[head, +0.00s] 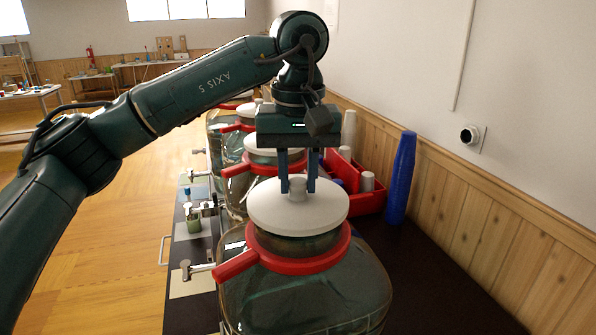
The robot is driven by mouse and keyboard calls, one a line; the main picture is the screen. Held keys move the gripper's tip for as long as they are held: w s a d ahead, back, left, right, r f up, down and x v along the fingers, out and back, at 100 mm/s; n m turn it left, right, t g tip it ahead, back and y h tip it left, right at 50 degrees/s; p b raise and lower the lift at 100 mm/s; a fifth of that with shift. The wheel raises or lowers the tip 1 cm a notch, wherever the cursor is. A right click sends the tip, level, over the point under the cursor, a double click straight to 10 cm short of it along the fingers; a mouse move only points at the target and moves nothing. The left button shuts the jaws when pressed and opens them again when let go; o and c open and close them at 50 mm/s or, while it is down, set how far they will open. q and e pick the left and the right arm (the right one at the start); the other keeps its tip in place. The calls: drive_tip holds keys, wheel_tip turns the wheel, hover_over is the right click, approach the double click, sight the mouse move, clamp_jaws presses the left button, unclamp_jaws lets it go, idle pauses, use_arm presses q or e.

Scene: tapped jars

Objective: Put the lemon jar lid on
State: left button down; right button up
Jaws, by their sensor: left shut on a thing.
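My left gripper (298,188) points down and is shut on the knob of a white round lid (315,213). The lid is level over the mouth of the nearest large glass jar (300,300), which has a red collar with a handle (300,265) and a metal tap (197,270) on its left. I cannot tell whether the lid touches the rim or is just above it. No label shows which jar is the lemon one. My right gripper is not in view.
Behind stand more jars with red collars, the middle one with a white lid (262,149). To the right are a red bin (370,202) holding pale cups and a tall blue stack (401,180) by the wall. The dark counter (425,280) is clear at front right.

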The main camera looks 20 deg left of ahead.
use_arm(q)
drive_tip(key=shift+f+b, duration=0.35)
drive_tip(key=shift+f, duration=0.1)
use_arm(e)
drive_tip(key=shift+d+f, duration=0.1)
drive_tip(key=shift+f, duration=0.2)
use_arm(q)
drive_tip(key=shift+f, duration=0.45)
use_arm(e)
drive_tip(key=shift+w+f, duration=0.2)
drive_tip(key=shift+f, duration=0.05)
use_arm(q)
drive_tip(key=shift+r, duration=0.1)
drive_tip(key=c, duration=1.1)
unclamp_jaws()
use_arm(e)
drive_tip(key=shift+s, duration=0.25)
use_arm(q)
drive_tip(key=shift+r, duration=0.3)
wheel_tip(320, 180, up, 6)
drive_tip(key=shift+s+d, duration=0.1)
drive_tip(key=shift+s, duration=0.05)
drive_tip(key=r, duration=0.3)
drive_tip(key=r+p, duration=0.1)
drive_tip(key=r, duration=0.2)
drive_tip(key=shift+s+r, duration=0.2)
drive_tip(key=shift+r, duration=0.05)
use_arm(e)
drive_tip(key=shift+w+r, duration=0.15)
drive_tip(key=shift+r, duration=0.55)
